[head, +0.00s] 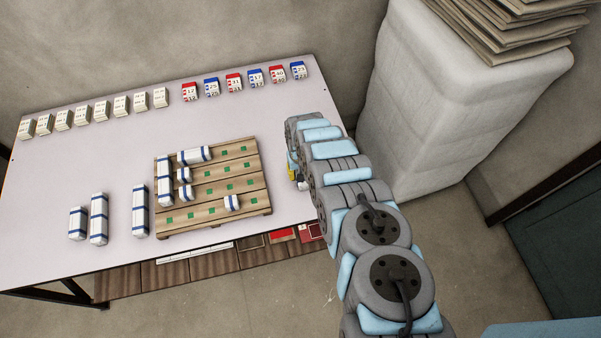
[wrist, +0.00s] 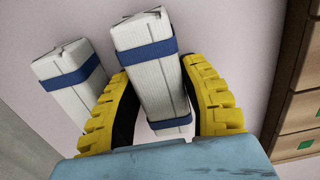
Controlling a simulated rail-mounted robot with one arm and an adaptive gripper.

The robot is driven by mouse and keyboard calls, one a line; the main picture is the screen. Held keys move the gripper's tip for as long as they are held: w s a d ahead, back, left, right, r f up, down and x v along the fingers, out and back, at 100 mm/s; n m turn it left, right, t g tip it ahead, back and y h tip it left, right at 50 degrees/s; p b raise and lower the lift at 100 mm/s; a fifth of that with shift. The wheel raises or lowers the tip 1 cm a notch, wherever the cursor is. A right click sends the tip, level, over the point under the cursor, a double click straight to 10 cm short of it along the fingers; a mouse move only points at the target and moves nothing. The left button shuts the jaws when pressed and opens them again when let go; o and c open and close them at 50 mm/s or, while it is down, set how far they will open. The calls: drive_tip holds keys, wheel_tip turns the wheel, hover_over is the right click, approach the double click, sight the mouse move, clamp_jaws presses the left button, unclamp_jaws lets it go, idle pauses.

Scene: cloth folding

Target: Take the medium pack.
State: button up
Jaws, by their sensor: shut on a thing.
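In the wrist view, my gripper (wrist: 158,72) has its yellow fingers closed on both sides of a white pack (wrist: 158,88) with two blue bands. A second white pack (wrist: 68,84) with a blue band stands just to its left, apart from it. In the head view, my gripper (head: 293,170) is at the right side of the table, mostly hidden by my arm. The held pack is largely hidden there too, so its size class and any gap beneath it are hard to tell.
A wooden pallet (head: 212,211) with green squares carries several blue-banded packs. Three more packs (head: 98,218) stand left of it. White boxes (head: 97,111) and red and blue boxes (head: 233,82) line the back of the table (head: 75,160). A wrapped stack (head: 440,90) stands right.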

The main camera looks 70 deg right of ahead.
wheel_tip(320, 180, up, 3)
drive_tip(key=shift+d+f+p, duration=0.1)
drive_tip(key=shift+p, duration=0.2)
drive_tip(key=shift+s+a+r, duration=0.35)
drive_tip(key=shift+a+r, duration=0.05)
drive_tip(key=shift+r, duration=0.2)
drive_tip(key=shift+s+a+r, duration=0.3)
drive_tip(key=shift+a+r, duration=0.05)
drive_tip(key=shift+r, duration=0.25)
drive_tip(key=shift+s+a+r, duration=0.35)
drive_tip(key=shift+a+r, duration=0.05)
drive_tip(key=shift+r, duration=0.2)
drive_tip(key=r+p, duration=0.1)
drive_tip(key=s+a+r+p, duration=0.1)
drive_tip(key=r+p, duration=0.1)
drive_tip(key=p, duration=0.1)
drive_tip(key=shift+s+a+r, duration=0.1)
drive_tip(key=shift+s+a, duration=0.2)
drive_tip(key=s+a+r+p, duration=0.3)
drive_tip(key=s+a+p, duration=0.2)
drive_tip(key=p, duration=0.3)
drive_tip(key=shift+s+a+p, duration=0.3)
drive_tip(key=shift+a+p, duration=0.1)
drive_tip(key=shift+a, duration=0.4)
